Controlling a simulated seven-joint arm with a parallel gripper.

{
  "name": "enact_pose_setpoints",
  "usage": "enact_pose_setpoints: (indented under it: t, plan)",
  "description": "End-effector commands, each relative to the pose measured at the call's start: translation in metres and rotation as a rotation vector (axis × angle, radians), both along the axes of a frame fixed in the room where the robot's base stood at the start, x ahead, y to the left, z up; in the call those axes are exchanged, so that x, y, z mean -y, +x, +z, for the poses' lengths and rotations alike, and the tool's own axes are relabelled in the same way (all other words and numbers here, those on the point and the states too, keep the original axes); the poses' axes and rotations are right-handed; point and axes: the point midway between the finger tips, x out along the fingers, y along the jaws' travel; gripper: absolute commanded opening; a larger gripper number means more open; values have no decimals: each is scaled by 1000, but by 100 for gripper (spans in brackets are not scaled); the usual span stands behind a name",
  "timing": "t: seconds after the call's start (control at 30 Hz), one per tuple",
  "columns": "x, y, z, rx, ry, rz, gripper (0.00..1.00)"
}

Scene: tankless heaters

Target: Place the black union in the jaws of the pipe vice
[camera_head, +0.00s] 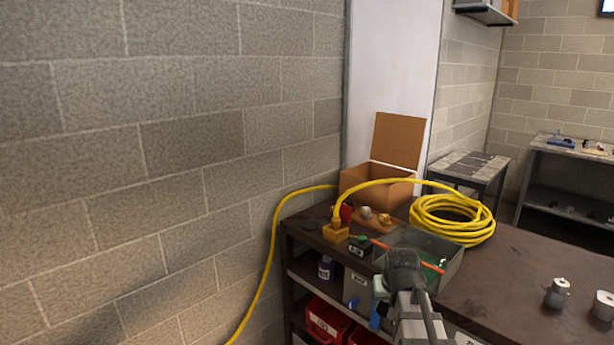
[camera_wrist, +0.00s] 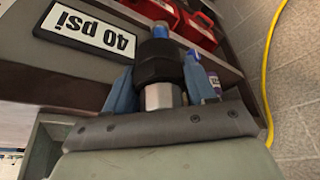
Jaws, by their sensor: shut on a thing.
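In the wrist view my gripper (camera_wrist: 158,76) has its two blue fingertips closed on either side of the black union (camera_wrist: 157,58). The union is a thick black cylinder with a bright metal end (camera_wrist: 160,96) toward the palm. Its far end points away from the palm, in front of a bluish shape that I cannot identify. In the head view my arm reaches up from the bottom to the bench's front left, and the union cannot be made out there. I cannot make out a pipe vice in either view.
The dark bench (camera_head: 520,275) carries a grey open bin (camera_head: 445,270), a coiled yellow hose (camera_head: 440,228), an open cardboard box (camera_head: 372,188) and small fittings. A "40 psi" sign (camera_wrist: 88,32) is close to the gripper. Red bins (camera_head: 328,320) sit on the shelf below. The bench's middle right is mostly bare.

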Motion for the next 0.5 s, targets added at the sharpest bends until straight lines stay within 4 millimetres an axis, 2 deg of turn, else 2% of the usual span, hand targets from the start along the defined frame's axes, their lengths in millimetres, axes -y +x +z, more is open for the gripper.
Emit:
enact_pose_setpoints:
  t: [0.03,0.13,0.3,0.47,0.5]
  plan:
    - [7,-11,-6,0,0,4,4]
    - [14,-21,-14,0,1,17,4]
    - [20,-27,-19,2,8,7,4]
    - [25,-28,-20,1,16,-77,4]
    - [19,-29,-20,1,12,-87,4]
